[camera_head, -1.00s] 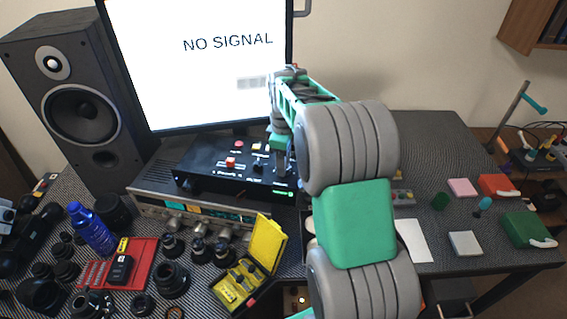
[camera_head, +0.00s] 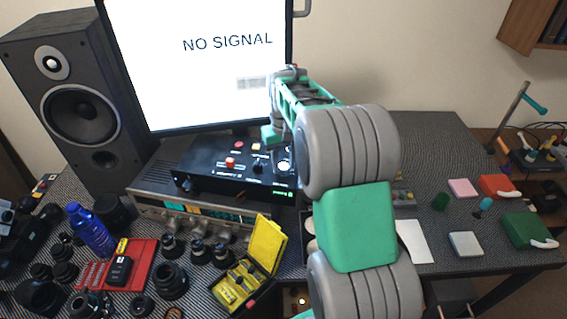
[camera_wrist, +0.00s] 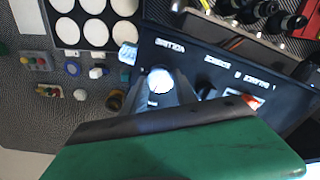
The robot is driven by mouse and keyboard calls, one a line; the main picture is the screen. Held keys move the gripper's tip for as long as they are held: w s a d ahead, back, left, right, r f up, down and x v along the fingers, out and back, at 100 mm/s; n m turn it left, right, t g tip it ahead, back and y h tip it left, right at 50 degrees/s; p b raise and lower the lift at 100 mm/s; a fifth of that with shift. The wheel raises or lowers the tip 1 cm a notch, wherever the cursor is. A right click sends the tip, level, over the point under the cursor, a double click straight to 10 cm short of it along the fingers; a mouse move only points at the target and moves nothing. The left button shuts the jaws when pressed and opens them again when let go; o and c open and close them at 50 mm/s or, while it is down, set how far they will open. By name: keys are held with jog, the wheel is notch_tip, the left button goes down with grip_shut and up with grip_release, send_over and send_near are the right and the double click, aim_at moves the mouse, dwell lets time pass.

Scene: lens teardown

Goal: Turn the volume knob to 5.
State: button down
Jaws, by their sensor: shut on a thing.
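The black control box (camera_head: 205,178) stands on top of a grey receiver below the monitor. At its right end is a round, pale-topped knob (camera_head: 285,166), the volume knob as far as I can tell. In the wrist view, this knob (camera_wrist: 159,80) sits between the two dark fingers of my gripper (camera_wrist: 160,92), which is shut on it. My gripper (camera_head: 286,158) comes down over the box's right end in the head view, and my arm hides part of it. The scale marks and the knob's setting are too small to read.
A red button (camera_head: 231,162) and a dark knob (camera_head: 259,165) are on the same box. The monitor (camera_head: 205,60) reads "NO SIGNAL" close behind. The receiver (camera_head: 150,205), an open yellow case (camera_head: 262,243) and several lenses crowd the front.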

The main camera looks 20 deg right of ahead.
aim_at(284, 166)
jog(key=m, duration=0.4)
jog(key=shift+m, duration=0.3)
jog(key=m, duration=0.4)
jog(key=shift+m, duration=0.3)
jog(key=c, duration=1)
grip_release()
jog(key=shift+o, duration=0.2)
notch_tip(284, 166, up, 8)
jog(key=shift+f+b, duration=0.1)
jog(key=shift+b, duration=0.55)
